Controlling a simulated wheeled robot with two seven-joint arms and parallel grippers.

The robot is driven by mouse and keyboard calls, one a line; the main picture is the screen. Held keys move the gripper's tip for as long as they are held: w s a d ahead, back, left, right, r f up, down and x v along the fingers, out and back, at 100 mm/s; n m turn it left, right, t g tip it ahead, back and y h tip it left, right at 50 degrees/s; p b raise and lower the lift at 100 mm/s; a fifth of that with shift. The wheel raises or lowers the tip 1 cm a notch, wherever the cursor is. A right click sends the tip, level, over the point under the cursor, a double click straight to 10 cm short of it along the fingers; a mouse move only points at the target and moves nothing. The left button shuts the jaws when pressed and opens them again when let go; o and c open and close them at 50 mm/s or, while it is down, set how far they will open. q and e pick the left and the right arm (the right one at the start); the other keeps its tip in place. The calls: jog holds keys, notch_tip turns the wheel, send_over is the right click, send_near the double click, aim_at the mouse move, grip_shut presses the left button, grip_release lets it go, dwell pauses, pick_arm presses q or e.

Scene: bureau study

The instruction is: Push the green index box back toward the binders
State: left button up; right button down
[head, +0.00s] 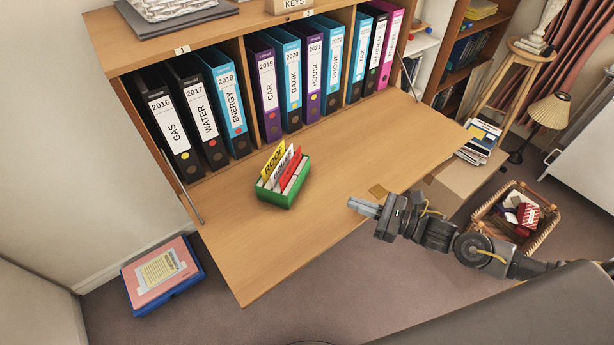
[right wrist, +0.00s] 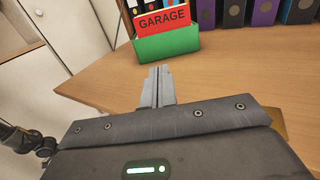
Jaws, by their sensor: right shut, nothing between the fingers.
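The green index box (head: 284,188) stands on the lowered wooden desk flap (head: 340,170), with yellow, white and red label cards upright in it. In the right wrist view the green box (right wrist: 167,45) shows its red GARAGE card, ahead of my fingertips. The binders (head: 290,85) stand upright in the bureau behind the box, with bare flap between. My right gripper (head: 352,204) is shut and empty near the flap's front right edge, to the right of the box and apart from it. In the right wrist view its shut fingers (right wrist: 157,75) point toward the box. My left gripper is not in view.
A wicker basket (head: 548,228) and a carton (head: 465,180) stand on the floor at the right. A blue and pink folder stack (head: 162,270) lies at lower left.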

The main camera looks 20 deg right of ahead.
aim_at(298, 182)
jog(key=shift+a+r, duration=0.1)
jog(key=shift+r, duration=0.05)
jog(key=p+x, duration=0.4)
jog(key=x, duration=0.8)
jog(key=shift+w+a, duration=0.15)
jog(key=shift+w, duration=0.1)
jog(key=shift+w+a, duration=0.25)
jog(key=shift+a, duration=0.05)
